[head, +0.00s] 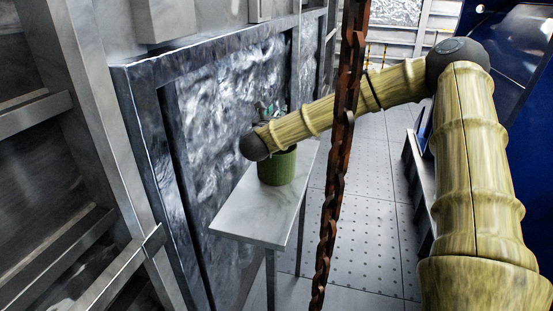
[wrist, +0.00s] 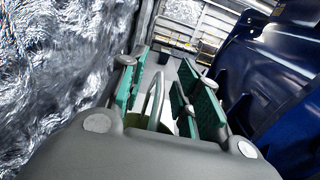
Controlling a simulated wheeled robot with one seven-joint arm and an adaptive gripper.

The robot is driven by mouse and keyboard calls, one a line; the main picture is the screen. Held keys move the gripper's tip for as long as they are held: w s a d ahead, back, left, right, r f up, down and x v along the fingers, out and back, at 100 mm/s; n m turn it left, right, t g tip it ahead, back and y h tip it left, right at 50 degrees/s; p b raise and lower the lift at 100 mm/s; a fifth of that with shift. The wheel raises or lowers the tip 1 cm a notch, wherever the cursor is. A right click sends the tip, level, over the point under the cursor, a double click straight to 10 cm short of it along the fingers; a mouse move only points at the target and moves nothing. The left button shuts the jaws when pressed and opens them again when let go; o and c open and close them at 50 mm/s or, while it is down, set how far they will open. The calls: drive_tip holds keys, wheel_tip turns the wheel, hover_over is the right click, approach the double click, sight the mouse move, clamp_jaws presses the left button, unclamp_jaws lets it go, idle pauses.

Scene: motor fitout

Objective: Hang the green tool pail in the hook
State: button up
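The green tool pail (head: 278,167) stands upright on a pale marble-topped table, its upper part partly hidden behind my arm. In the wrist view, a small part of the pail (wrist: 167,126) and its raised grey handle (wrist: 155,100) show. My gripper (wrist: 163,82) is open, with its teal finger pads apart on either side of the handle. Whether a pad touches the handle cannot be told. In the head view, only small teal parts of my gripper (head: 265,107) show above the pail, behind my arm. I cannot make out the hook in either view.
The narrow table (head: 250,221) stands against a dark-framed, crinkled metallic wall panel (head: 226,110). A rusty chain (head: 337,165) hangs in the foreground. Blue machinery (wrist: 285,85) is on the right. Tiled floor (head: 368,195) lies open right of the table.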

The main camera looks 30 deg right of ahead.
drive_tip(key=shift+c, duration=0.2)
clamp_jaws()
drive_tip(key=shift+w+r, duration=0.1)
idle(0.4)
